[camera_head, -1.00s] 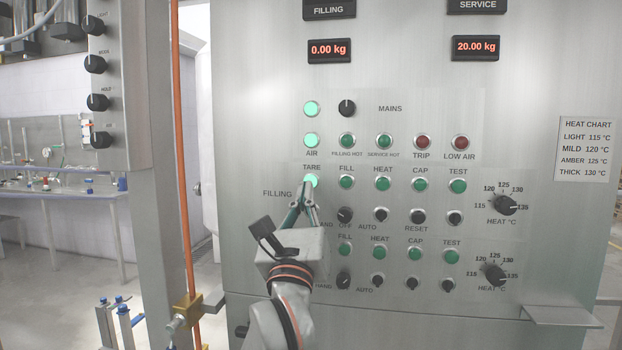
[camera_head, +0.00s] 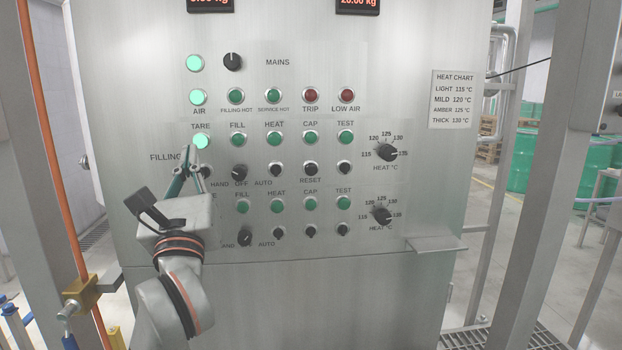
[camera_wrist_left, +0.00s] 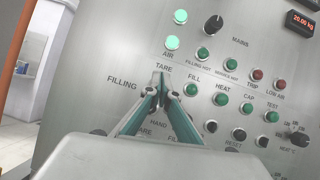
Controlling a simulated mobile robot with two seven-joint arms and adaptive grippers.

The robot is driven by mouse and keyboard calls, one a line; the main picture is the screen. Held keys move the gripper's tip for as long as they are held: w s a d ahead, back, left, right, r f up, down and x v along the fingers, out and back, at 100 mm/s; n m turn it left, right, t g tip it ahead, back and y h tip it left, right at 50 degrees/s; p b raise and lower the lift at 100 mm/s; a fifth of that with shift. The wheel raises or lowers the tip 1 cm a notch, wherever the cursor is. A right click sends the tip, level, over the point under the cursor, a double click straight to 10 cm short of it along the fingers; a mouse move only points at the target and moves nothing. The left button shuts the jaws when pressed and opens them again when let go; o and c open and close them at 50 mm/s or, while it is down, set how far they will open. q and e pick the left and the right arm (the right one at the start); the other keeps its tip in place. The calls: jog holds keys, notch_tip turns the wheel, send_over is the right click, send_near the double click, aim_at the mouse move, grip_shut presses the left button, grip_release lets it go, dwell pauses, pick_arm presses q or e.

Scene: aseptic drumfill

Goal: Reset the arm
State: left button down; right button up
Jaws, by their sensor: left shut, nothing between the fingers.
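My left gripper (camera_head: 191,151) is in front of the steel control panel (camera_head: 330,235), with its fingertips just below and left of the lit TARE button (camera_head: 201,141). The fingers are closed together with nothing between them. In the left wrist view the closed fingertips (camera_wrist_left: 161,80) are just below the TARE label, and the TARE button is hidden behind them. I cannot tell whether the tips touch the panel. My left arm reaches up from the lower left. My right gripper is not in view.
Rows of green buttons and black knobs, such as the HEAT knob (camera_head: 386,152), cover the panel. A small shelf (camera_head: 436,244) juts out at lower right. An orange pipe (camera_head: 55,150) and brass fitting (camera_head: 85,291) stand at left. Steel posts (camera_head: 500,140) stand at right.

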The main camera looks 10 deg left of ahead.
pick_arm(q)
jog(key=s+d+f+m+g+h, duration=0.1)
jog(key=s+d+f+m+h, duration=0.2)
jog(key=f+m, duration=0.9)
jog(key=d+f+m+h, duration=0.4)
jog(key=f+m+h, duration=0.2)
jog(key=f+m, duration=0.55)
jog(key=s+d+f+m+g+h, duration=0.1)
jog(key=s+d+f+m+h, duration=0.2)
jog(key=f+m, duration=0.85)
jog(key=s+f+m+g, duration=0.3)
jog(key=s+f, duration=0.2)
jog(key=f, duration=0.5)
jog(key=s+a+f+m+g, duration=0.1)
jog(key=s+f+m+g, duration=0.2)
jog(key=f, duration=0.8)
jog(key=s+a+f+m+g, duration=0.1)
jog(key=s+f+m+g, duration=0.2)
jog(key=s+f+m, duration=0.2)
jog(key=s+f, duration=0.3)
jog(key=f, duration=0.2)
jog(key=shift+f+y, duration=0.25)
jog(key=shift+y, duration=0.05)
